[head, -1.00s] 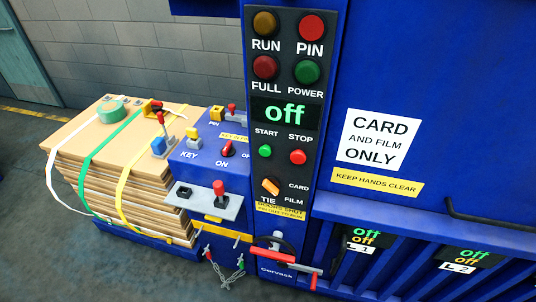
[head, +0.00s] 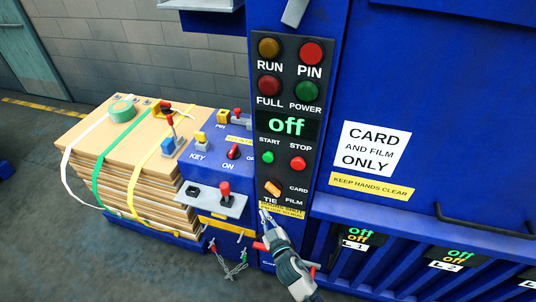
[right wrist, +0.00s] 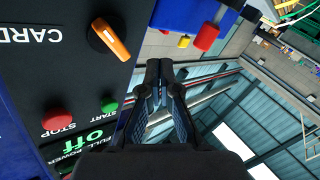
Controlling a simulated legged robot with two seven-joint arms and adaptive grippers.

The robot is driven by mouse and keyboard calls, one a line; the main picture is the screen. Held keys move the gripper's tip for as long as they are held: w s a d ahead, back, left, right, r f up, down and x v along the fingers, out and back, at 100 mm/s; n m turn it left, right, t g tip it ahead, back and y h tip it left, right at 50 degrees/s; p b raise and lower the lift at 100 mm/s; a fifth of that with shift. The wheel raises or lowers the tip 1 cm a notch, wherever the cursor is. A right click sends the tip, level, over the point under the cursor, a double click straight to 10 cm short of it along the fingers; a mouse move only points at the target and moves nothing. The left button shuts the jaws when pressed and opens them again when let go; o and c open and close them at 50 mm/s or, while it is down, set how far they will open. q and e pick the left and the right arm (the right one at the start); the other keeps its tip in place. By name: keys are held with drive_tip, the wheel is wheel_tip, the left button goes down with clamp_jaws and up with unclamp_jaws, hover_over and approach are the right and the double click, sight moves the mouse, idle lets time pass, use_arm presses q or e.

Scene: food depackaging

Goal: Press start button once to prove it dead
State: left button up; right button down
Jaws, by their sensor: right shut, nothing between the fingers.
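The green START button (head: 268,157) sits on the black control panel below a display (head: 286,123) reading "off". It also shows in the right wrist view (right wrist: 109,107), left of the fingers. The red STOP button (head: 298,163) is to its right. My right gripper (head: 265,213) is shut and empty. It is below the START button, near the orange TIE/FILM selector (head: 273,188), and apart from the button. In the right wrist view its fingertips (right wrist: 159,68) point past the panel's edge. My left gripper is not in view.
A blue side box with a key, a red ON switch (head: 233,152) and a red-knobbed lever (head: 225,190) stands left of the panel. Strapped card sheets (head: 125,150) lie further left. A dark bar handle (head: 480,222) juts from the blue machine at right.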

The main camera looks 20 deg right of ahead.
sight(268, 157)
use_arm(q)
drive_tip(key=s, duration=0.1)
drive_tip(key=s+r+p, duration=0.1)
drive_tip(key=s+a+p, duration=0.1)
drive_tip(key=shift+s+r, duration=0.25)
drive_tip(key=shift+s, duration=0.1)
use_arm(e)
wheel_tip(268, 157, up, 17)
drive_tip(key=a+n+t+y, duration=0.2)
drive_tip(key=t, duration=0.1)
drive_tip(key=shift+s+a+t, duration=0.3)
drive_tip(key=shift+s+a, duration=0.05)
drive_tip(key=shift+s, duration=0.1)
drive_tip(key=shift+f, duration=0.1)
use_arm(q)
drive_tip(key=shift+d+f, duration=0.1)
use_arm(e)
drive_tip(key=w+d, duration=0.5)
drive_tip(key=w, duration=0.2)
drive_tip(key=shift+w, duration=0.15)
drive_tip(key=shift+w+d, duration=0.1)
drive_tip(key=shift+w+d, duration=0.1)
drive_tip(key=shift+w, duration=0.1)
